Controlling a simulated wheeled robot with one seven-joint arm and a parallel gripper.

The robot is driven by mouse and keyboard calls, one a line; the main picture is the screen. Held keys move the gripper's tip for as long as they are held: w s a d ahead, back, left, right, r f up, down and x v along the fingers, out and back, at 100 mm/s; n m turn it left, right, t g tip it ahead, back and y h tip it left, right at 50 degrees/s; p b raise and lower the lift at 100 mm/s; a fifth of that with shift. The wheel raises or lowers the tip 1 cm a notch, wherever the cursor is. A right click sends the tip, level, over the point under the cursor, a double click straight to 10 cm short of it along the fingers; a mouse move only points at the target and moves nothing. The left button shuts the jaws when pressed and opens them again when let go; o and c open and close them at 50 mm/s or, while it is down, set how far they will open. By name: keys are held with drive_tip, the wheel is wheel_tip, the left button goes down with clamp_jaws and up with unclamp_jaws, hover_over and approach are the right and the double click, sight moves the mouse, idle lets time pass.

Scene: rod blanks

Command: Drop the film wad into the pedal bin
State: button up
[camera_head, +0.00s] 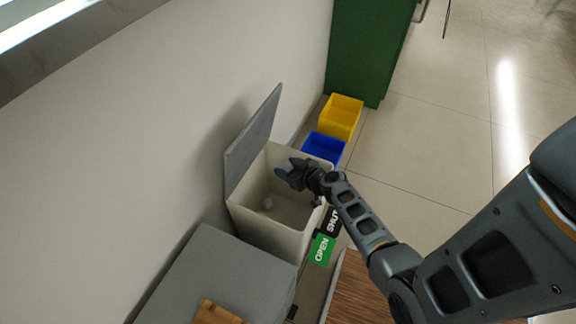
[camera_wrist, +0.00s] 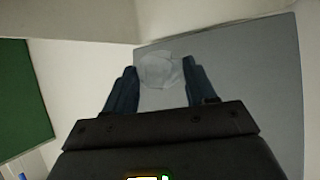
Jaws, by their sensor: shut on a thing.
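The film wad (camera_wrist: 160,70) is a pale, see-through crumpled lump between the two fingertips in the wrist view. My gripper (camera_wrist: 160,78) is shut on it; in the head view my gripper (camera_head: 284,172) hangs over the mouth of the pedal bin, hiding the wad. The pedal bin (camera_head: 270,236) is a cream box with its grey lid (camera_head: 252,140) standing open against the wall side; the lid also fills the background in the wrist view (camera_wrist: 235,75).
A green OPEN label (camera_head: 321,249) and a black SHUT label (camera_head: 333,221) are at the bin's right. A grey-topped box (camera_head: 222,268) stands in front, a blue crate (camera_head: 323,148) and a yellow crate (camera_head: 341,115) behind, then a green cabinet (camera_head: 366,50). Floor at right is clear.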

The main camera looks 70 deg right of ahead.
drive_tip(key=shift+f, duration=0.1)
drive_tip(key=o, duration=1.1)
drive_tip(key=v, duration=0.7)
drive_tip(key=shift+s, duration=0.35)
drive_tip(key=shift+a, duration=0.15)
